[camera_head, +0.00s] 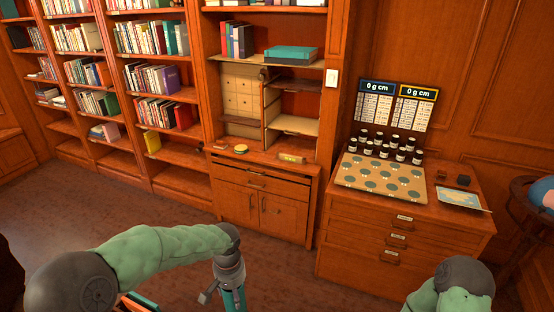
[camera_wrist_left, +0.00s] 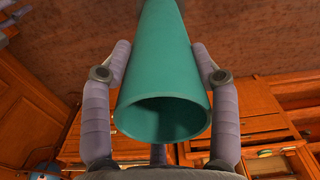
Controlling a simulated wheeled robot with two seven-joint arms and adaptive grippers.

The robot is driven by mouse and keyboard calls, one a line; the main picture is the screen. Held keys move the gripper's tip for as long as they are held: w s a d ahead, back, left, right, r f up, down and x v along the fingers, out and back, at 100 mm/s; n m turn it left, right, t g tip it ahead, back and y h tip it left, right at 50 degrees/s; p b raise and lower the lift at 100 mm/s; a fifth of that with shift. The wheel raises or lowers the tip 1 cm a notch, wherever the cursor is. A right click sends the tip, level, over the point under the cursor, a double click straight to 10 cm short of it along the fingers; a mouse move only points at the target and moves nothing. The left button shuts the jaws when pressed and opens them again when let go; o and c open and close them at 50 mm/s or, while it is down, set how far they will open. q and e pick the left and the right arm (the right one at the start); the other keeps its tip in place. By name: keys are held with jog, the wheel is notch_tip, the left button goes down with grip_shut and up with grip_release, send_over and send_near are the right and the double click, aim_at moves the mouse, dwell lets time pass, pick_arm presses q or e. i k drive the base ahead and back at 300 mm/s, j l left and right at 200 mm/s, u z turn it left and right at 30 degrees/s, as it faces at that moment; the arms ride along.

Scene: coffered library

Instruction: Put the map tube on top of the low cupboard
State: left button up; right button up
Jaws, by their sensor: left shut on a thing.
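The map tube is a teal, hollow cylinder. It fills the upper middle of the left wrist view (camera_wrist_left: 165,70), with its open end facing the camera. In the head view a teal piece of it (camera_head: 236,299) shows at the bottom edge, below my left gripper (camera_head: 229,287). In the left wrist view the two fingers of my left gripper (camera_wrist_left: 161,52) press on either side of the tube. The low cupboard (camera_head: 240,205), with two doors, stands ahead under the shelf unit, apart from the tube. My right gripper is out of view.
A yellow round object (camera_head: 241,149) and a small yellowish block (camera_head: 291,158) lie on the cupboard top. A drawer chest (camera_head: 350,235) to the right carries a board with dark bottles. A globe (camera_head: 542,193) stands at far right. Floor (camera_head: 160,208) lies open before the bookshelves.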

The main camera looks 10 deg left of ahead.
aim_at(261, 155)
jog(key=i+j+u, duration=0.1)
jog(key=i, duration=0.35)
jog(key=i+j, duration=0.2)
jog(key=i, duration=0.25)
jog(key=i+j+u, duration=0.15)
jog(key=i, duration=0.3)
jog(key=i+j+z, duration=0.2)
jog(key=i+z, duration=0.2)
jog(key=i, duration=0.2)
jog(key=i+j+z, duration=0.4)
jog(key=i, duration=0.15)
jog(key=i+j+z, duration=0.45)
jog(key=i+j, duration=0.45)
jog(key=j, duration=0.15)
